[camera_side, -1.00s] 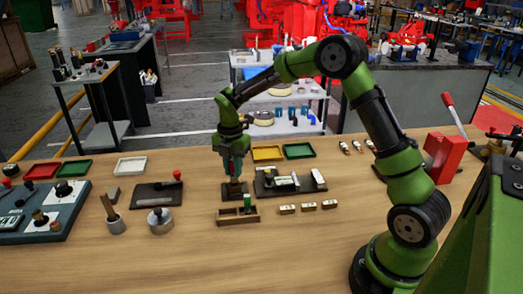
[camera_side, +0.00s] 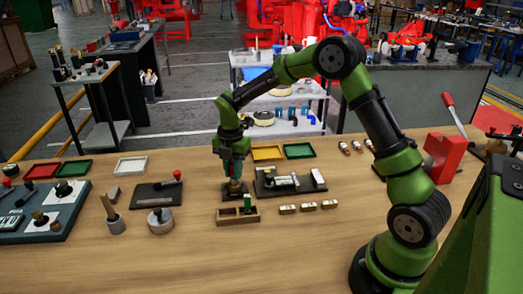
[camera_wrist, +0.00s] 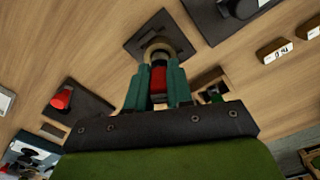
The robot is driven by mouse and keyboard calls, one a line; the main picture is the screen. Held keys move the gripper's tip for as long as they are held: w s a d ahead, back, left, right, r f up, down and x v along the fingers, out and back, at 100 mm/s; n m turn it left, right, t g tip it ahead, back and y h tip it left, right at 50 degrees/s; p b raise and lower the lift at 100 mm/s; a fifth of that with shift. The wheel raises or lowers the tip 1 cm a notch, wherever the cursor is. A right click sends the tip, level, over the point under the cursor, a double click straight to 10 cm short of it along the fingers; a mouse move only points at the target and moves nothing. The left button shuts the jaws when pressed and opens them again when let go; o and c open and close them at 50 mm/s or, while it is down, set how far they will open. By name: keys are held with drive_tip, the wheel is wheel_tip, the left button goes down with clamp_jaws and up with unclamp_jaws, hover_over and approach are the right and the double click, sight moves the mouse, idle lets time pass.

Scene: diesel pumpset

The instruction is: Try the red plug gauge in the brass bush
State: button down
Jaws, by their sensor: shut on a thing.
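The red plug gauge (camera_wrist: 158,80) is held between the two teal fingers of my gripper (camera_wrist: 157,88) in the wrist view. Just beyond its end is the brass bush (camera_wrist: 155,49), a round ring on a dark square base (camera_wrist: 133,46). The gauge's lower end overlaps the bush in this view, and I cannot tell whether it has entered the bore. In the side view my gripper (camera_side: 235,176) points down directly over the bush (camera_side: 235,187), and the fingers hide the gauge there.
A wooden holder (camera_side: 225,218) with a green gauge (camera_side: 247,203) stands just in front of the bush. A dark plate with instruments (camera_side: 265,188) lies close on the right. Several small labelled blocks (camera_side: 308,206) lie further right. The front of the table is clear.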

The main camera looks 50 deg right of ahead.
idle(0.4)
drive_tip(key=shift+r, duration=2.25)
drive_tip(key=shift+r, duration=2)
